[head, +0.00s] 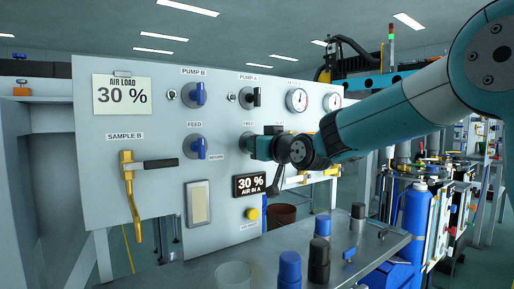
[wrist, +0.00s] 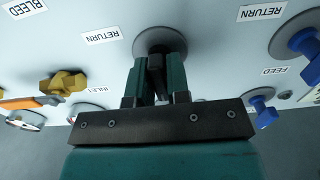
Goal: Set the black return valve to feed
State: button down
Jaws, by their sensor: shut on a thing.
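The black return valve is mostly hidden behind my gripper (head: 258,147) in the head view, below the PUMP A knob. In the wrist view its round grey base plate (wrist: 160,38) shows on the panel, with the black handle (wrist: 155,72) between the fingers. My gripper (wrist: 157,80) is shut on this handle. A RETURN label (wrist: 100,38) stands upside down beside the base plate in the wrist view. The valve's FEED label is at least partly hidden, and I cannot tell exactly which way the handle points.
A blue valve (head: 200,148) with FEED and RETURN labels sits left on the white panel (head: 110,190). Above are a blue PUMP B knob (head: 198,94) and black PUMP A knob (head: 253,98). A yellow SAMPLE B valve (head: 128,185) is far left.

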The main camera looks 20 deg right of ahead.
jog(key=shift+f, duration=0.1)
jog(key=c, duration=1.2)
grip_release()
jog(key=shift+o, duration=0.2)
jog(key=b+v, duration=0.1)
jog(key=v, duration=1.6)
jog(key=shift+s, duration=0.2)
